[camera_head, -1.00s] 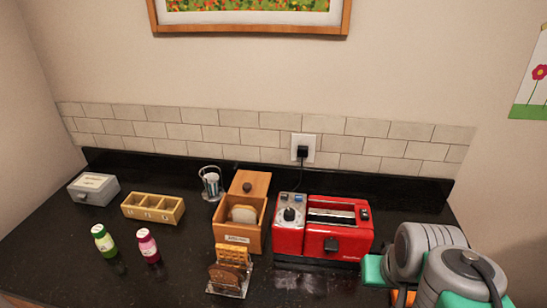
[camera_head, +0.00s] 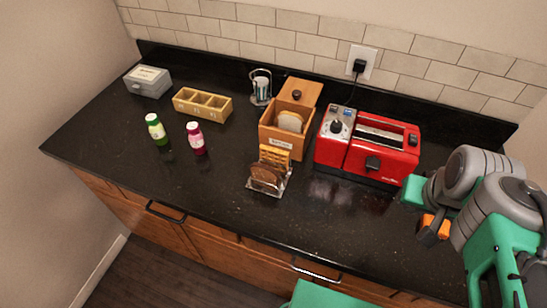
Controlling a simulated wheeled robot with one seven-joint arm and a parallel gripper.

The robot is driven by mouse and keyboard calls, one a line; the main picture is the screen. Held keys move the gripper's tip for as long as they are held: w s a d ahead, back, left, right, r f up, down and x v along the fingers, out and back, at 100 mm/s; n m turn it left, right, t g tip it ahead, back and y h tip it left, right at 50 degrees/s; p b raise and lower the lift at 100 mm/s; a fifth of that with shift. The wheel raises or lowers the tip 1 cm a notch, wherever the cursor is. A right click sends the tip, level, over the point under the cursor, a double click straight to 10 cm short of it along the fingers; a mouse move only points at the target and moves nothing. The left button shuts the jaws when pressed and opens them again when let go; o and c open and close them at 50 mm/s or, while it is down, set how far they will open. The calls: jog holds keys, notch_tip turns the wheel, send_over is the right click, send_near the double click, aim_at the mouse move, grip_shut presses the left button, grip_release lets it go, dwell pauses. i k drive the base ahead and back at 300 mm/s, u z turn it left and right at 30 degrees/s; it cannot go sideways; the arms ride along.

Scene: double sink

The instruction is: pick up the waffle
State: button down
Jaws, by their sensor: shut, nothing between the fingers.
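The waffle (camera_head: 276,155) is golden and gridded. It stands upright at the back of a small metal rack (camera_head: 285,187), behind brown toast slices (camera_head: 267,177), which hide its lower part. My gripper (camera_head: 434,231) shows as a small orange and dark end below my grey and green arm at the right. It is shut and empty, well to the right of the waffle and apart from it.
A red toaster (camera_head: 386,163) stands right of the rack, and a wooden bread box (camera_head: 269,135) stands just behind it. Pink (camera_head: 196,139) and green (camera_head: 156,130) bottles stand to the left. The black counter (camera_head: 330,225) is clear in front.

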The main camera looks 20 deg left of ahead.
aim_at(281, 156)
jog(key=k, duration=1.15)
jog(key=u, duration=0.8)
jog(key=i, duration=0.4)
jog(key=u, duration=1.25)
jog(key=i, duration=1.15)
jog(key=u, duration=0.55)
